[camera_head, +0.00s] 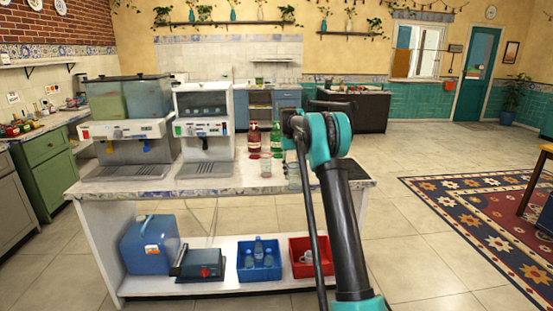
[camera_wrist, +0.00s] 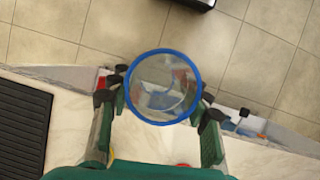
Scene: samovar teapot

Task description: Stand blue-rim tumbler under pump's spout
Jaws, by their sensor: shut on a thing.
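The blue-rim tumbler (camera_wrist: 164,51) is clear glass, seen from above in the wrist view. My gripper (camera_wrist: 161,96) has one finger on each side of it and is shut on it. The tumbler's mouth faces the wrist camera, near the counter's edge. In the head view my arm hides most of the gripper, and a glass shape (camera_head: 293,176) shows just left of the arm. A red bottle (camera_head: 254,140) and a green bottle (camera_head: 276,140) stand on the counter behind. I cannot make out a pump or spout on them.
A clear glass (camera_head: 265,166) stands on the counter (camera_head: 225,184). A white machine (camera_head: 205,125) and a twin-tank dispenser (camera_head: 125,130) stand left. A dark drip grille (camera_wrist: 22,125) shows in the wrist view. Blue crate (camera_head: 260,272) and red crate (camera_head: 312,268) sit on the lower shelf.

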